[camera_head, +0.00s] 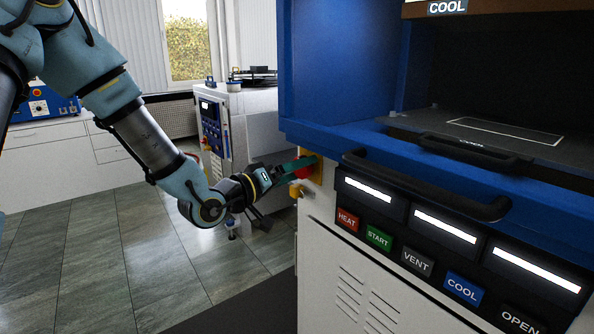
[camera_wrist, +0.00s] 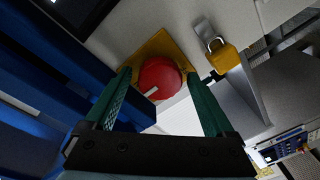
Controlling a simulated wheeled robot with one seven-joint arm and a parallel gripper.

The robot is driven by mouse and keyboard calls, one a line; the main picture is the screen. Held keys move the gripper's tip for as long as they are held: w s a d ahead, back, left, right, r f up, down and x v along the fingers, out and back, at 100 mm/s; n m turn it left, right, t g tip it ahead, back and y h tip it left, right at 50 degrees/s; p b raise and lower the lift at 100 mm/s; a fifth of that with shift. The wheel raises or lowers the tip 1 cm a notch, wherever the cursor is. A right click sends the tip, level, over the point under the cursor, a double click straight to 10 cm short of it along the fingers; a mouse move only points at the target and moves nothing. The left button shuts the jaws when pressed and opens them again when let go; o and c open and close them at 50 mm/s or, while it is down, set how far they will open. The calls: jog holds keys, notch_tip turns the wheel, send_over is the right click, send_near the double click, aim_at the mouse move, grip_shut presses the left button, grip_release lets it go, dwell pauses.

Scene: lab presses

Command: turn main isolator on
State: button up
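The main isolator is a round red knob (camera_head: 305,171) on a yellow plate (camera_head: 318,168), on the left side of the blue and white press. In the wrist view the red knob (camera_wrist: 160,76) shows face-on with a short white mark near its lower edge, on the yellow plate (camera_wrist: 157,46). My gripper (camera_head: 299,164) is at the knob. In the wrist view my gripper (camera_wrist: 158,77) has its two green fingers apart, one on each side of the knob, with tips near the plate. I cannot tell whether they touch the knob.
A yellow padlock (camera_wrist: 224,57) hangs on a metal hasp beside the knob; it also shows just below it in the head view (camera_head: 295,190). A black handle bar (camera_head: 430,188) and a button panel (camera_head: 420,262) are to the right. Another machine (camera_head: 235,125) stands behind my gripper.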

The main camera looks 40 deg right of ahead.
jog(key=c, duration=1.2)
jog(key=shift+f+m+b, duration=0.1)
jog(key=shift+m+b, duration=0.2)
jog(key=shift+b, duration=0.2)
jog(key=m+b, duration=0.1)
jog(key=b, duration=0.1)
jog(key=m+b, duration=0.2)
jog(key=shift+f+m+b, duration=0.25)
jog(key=shift+m+b, duration=0.05)
jog(key=shift+b, duration=0.05)
jog(key=m+b, duration=0.4)
jog(key=b, duration=0.1)
jog(key=shift+w+m+h+b, duration=0.15)
jog(key=shift+m+h+b, duration=0.25)
jog(key=m+g+b, duration=0.1)
jog(key=m+b, duration=0.4)
jog(key=b, duration=0.2)
jog(key=shift+m, duration=0.4)
jog(key=m+b, duration=0.3)
jog(key=shift+w+r+g+b, duration=0.1)
jog(key=shift+w+g+b, duration=0.05)
jog(key=shift+g+b, duration=0.15)
jog(key=shift+m+b, duration=0.3)
jog(key=shift+m, duration=0.2)
jog(key=shift+r+m, duration=0.15)
jog(key=shift+m, duration=0.15)
